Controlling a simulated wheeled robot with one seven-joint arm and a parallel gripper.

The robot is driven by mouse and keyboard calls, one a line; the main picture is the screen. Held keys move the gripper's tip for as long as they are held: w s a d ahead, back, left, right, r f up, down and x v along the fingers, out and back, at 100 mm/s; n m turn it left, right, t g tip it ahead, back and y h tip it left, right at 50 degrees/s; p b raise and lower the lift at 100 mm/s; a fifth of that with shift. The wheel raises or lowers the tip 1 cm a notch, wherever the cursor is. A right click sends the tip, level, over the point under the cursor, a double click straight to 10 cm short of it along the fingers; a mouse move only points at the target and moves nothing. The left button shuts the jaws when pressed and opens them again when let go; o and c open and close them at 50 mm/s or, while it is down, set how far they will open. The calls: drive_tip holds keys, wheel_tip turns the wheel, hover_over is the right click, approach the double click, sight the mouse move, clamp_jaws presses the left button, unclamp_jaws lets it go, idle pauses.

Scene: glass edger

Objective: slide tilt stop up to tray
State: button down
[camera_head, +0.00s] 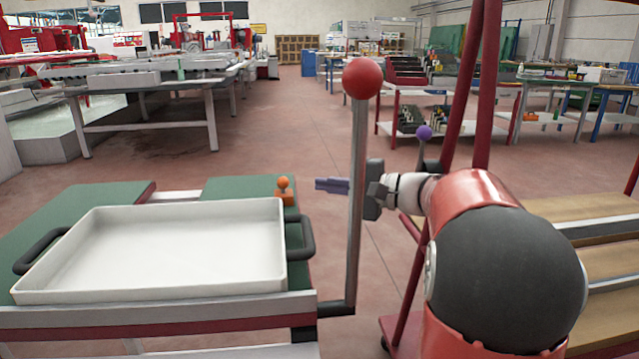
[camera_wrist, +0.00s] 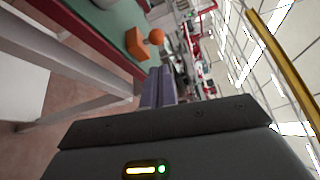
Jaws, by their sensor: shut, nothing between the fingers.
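The tilt stop, taken to be the orange block with a round orange knob (camera_head: 285,192), sits on the green bench top just beyond the tray's right back corner. It also shows in the wrist view (camera_wrist: 137,43), above and left of my fingertips. The empty white tray (camera_head: 165,245) with black side handles lies on the bench left of and nearer than the stop. My gripper (camera_head: 320,185) is shut and empty, its purple-grey fingers pointing left towards the stop with a gap between. The fingers also show in the wrist view (camera_wrist: 158,88).
An upright grey lever with a red ball (camera_head: 362,78) stands at the bench's right edge, crossing in front of my gripper in the head view. A purple knob (camera_head: 424,132) shows behind my wrist. A red-framed rack (camera_head: 475,80) stands at right. The bench's green top (camera_head: 232,188) is clear beside the stop.

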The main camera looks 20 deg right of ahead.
sight(284, 188)
drive_tip(key=x, duration=0.7)
drive_tip(key=shift+w+p, duration=0.1)
drive_tip(key=shift+p, duration=0.25)
drive_tip(key=s+b, duration=0.2)
drive_tip(key=s, duration=0.1)
drive_tip(key=shift+s+a+f+b, duration=0.1)
drive_tip(key=shift+s+a+b, duration=0.2)
drive_tip(key=shift+a, duration=0.1)
drive_tip(key=shift+s, duration=0.25)
